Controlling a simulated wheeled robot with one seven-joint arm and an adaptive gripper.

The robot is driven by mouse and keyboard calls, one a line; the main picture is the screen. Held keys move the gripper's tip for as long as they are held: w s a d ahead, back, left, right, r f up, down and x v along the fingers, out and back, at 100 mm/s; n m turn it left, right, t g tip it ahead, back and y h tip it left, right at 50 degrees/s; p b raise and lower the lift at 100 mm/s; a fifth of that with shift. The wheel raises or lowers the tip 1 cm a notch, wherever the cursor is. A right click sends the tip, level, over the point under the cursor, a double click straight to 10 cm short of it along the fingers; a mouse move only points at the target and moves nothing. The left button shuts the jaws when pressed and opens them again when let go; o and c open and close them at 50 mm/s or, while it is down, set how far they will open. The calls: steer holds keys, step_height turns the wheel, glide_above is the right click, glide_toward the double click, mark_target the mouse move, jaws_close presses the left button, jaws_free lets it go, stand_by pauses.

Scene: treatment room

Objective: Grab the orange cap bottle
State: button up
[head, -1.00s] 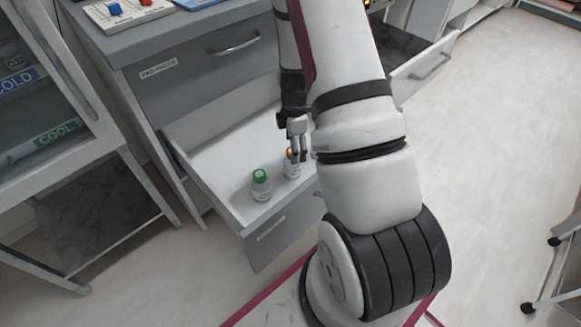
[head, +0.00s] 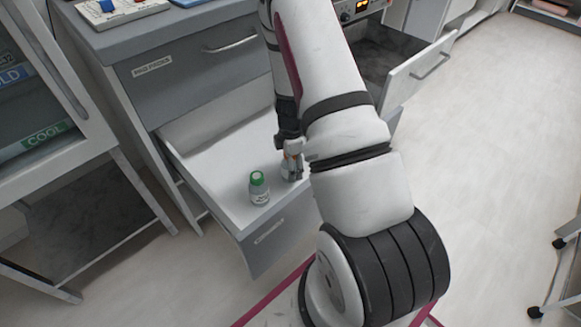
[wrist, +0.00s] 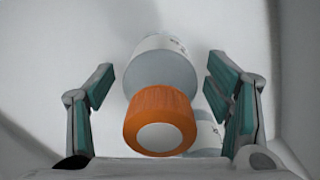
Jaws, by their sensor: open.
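The orange cap bottle (wrist: 160,120) is between the two open fingers of my gripper (wrist: 160,95) in the wrist view. Its orange cap faces the camera and its pale body shows beyond. A gap shows on each side between the bottle and the fingers. In the head view my gripper (head: 292,168) is down inside the open lower drawer, and it and my arm largely hide the orange cap bottle. A green cap bottle (head: 259,188) stands upright in the drawer, to the left of my gripper.
The open drawer (head: 205,150) has raised walls around the bottles, with bare floor on its left. Another drawer (head: 418,72) stands open at the right. A glass-front cabinet (head: 40,110) stands at the left.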

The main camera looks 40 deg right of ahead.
steer(key=c, duration=1.4)
